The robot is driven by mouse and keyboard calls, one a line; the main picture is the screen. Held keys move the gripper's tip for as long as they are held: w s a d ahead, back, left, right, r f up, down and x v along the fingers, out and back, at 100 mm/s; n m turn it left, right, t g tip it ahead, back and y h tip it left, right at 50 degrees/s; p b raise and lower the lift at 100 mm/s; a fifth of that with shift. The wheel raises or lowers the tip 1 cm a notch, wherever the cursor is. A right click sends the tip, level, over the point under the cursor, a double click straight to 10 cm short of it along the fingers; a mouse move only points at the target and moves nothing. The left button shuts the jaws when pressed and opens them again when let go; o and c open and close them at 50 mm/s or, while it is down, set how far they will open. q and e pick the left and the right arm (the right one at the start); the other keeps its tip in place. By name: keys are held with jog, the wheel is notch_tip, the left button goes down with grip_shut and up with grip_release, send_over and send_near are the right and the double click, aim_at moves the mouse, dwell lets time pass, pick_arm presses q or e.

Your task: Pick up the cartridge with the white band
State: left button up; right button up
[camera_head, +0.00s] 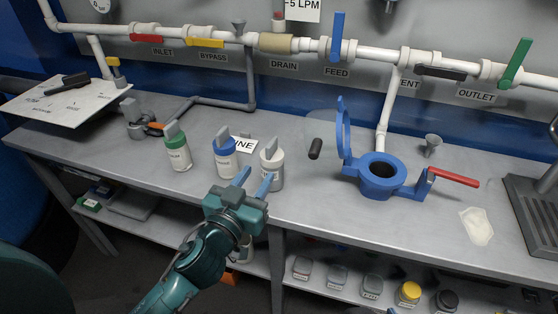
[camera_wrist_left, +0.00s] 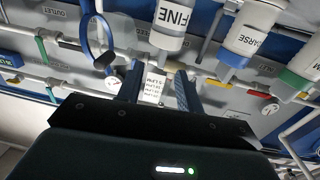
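The white-banded cartridge (camera_head: 272,172) stands upright on the bench, with a grey tab on top. In the left wrist view it is labelled FINE (camera_wrist_left: 173,18), beyond the fingers and partly cut off by the frame's top edge. My left gripper (camera_head: 254,181) is open and empty, just in front and to the left of it. Its right finger overlaps the cartridge's left edge in the head view; contact cannot be told. Both fingers (camera_wrist_left: 158,88) show apart in the left wrist view. My right gripper is not in view.
A blue-banded cartridge (camera_head: 225,160) stands close on the left, with a green-banded one (camera_head: 178,155) farther left. A blue housing (camera_head: 379,182) with raised lid and red handle (camera_head: 453,177) stands right. Pipes (camera_head: 350,52) run behind.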

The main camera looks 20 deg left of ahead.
aim_at(275, 142)
pick_arm(q)
jog(key=w, duration=0.6)
jog(key=shift+w+d+r+p, duration=0.1)
jog(key=shift+w+d+p, duration=0.2)
jog(key=shift+p, duration=0.1)
jog(key=shift+w+d+r+p, duration=0.15)
jog(key=shift+w+p, duration=0.1)
jog(key=shift+w, duration=1.1)
jog(key=shift+w+r+p, duration=0.1)
jog(key=shift+w+p, duration=0.15)
jog(key=shift+w, duration=1.05)
jog(key=shift+c, duration=0.2)
grip_shut()
